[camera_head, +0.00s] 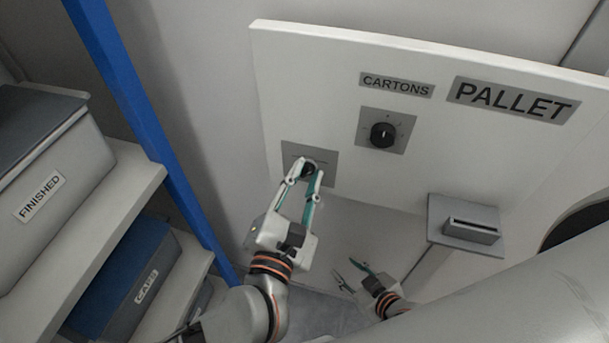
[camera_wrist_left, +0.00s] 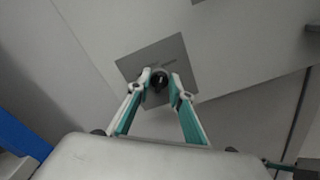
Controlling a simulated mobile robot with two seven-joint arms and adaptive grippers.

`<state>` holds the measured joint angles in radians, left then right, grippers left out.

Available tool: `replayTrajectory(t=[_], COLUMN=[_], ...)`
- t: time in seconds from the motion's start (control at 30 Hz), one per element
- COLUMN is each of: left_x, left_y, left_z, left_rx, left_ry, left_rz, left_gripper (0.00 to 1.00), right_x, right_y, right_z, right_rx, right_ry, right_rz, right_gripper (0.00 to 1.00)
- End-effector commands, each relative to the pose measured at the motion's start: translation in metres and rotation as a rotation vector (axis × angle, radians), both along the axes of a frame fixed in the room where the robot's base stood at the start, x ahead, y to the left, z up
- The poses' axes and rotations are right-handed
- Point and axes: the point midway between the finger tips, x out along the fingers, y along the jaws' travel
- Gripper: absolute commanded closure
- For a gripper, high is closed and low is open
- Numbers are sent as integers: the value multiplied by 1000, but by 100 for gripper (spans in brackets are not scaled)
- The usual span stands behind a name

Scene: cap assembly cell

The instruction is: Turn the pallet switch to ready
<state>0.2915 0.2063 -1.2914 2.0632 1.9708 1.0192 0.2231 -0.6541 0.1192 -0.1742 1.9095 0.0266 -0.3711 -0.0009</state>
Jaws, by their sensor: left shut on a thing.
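The white panel (camera_head: 340,75) carries a PALLET label (camera_head: 513,99). A small black rotary knob (camera_head: 308,170) sits on a grey square plate (camera_head: 328,158) at the panel's lower left. My left gripper (camera_head: 309,174) is shut on this knob, one finger on each side. In the left wrist view the knob (camera_wrist_left: 160,79) shows between the fingertips (camera_wrist_left: 160,84). The markings on its plate are too small to read and partly covered. My right gripper (camera_head: 356,270) is low and apart from the panel, its fingers spread and empty.
A second black knob (camera_head: 383,134) sits under the CARTONS label (camera_head: 396,85). A grey slotted box (camera_head: 470,228) sticks out at the panel's lower right. On the left, shelves hold a FINISHED bin (camera_head: 60,175) and a blue CAPS bin (camera_head: 135,270), beside a blue post (camera_head: 130,90).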

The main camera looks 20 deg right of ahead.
Motion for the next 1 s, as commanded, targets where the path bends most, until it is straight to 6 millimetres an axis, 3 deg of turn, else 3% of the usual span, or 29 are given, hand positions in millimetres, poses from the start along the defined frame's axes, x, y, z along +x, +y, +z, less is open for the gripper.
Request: replayTrajectory(t=[0.4, 0.93, 0.97, 1.0], left_x=[-1, 0, 0, 0], left_y=[-1, 0, 0, 0], left_z=[0, 0, 0, 0], left_rx=[145, 163, 163, 163], left_ry=[-99, -111, -111, -111], left_rz=[-1, -1, -1, -1], left_gripper=[100, 100, 74, 64], right_x=[0, 0, 0, 0], right_y=[-3, 0, 0, 0], right_z=[0, 0, 0, 0], right_rx=[-7, 2, 2, 2], right_ry=[-1, 0, 0, 0], right_rz=[4, -7, -7, -7], right_gripper=[64, 64, 64, 64])
